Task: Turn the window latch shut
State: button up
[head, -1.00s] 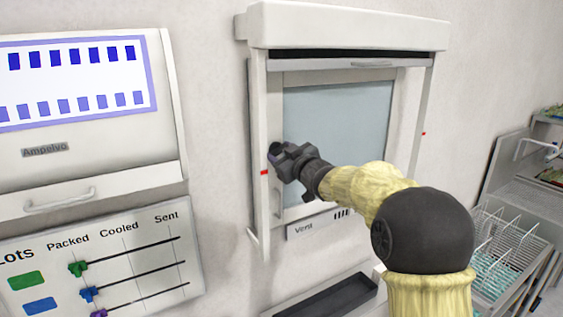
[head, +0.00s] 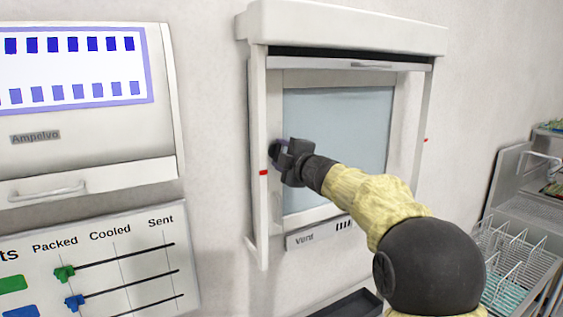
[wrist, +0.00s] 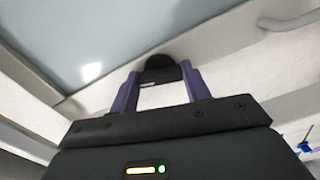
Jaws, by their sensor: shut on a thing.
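The window (head: 337,150) is a pale blue-grey pane in a white frame on the wall. The black rounded latch grip (wrist: 160,68) shows between my purple fingers in the wrist view, at the window frame beside the pane. In the head view, my gripper (head: 280,150) is at the left stile of the window, and its body hides most of the latch. My gripper is shut on the latch, with one finger on each side of it. The latch's base and exact angle are hidden.
A white hood and side rails (head: 258,215) surround the window, with a small red mark (head: 264,172) on the left rail. A Vent label (head: 304,239) is below. A lots board (head: 110,265) and handled panel (head: 90,180) stand left; wire racks (head: 515,240) stand right.

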jog(key=shift+n+b, duration=0.55)
jog(key=shift+n, duration=0.85)
jog(key=o, duration=1)
jog(key=shift+a, duration=0.1)
jog(key=b+v, duration=0.5)
jog(key=v, duration=1.2)
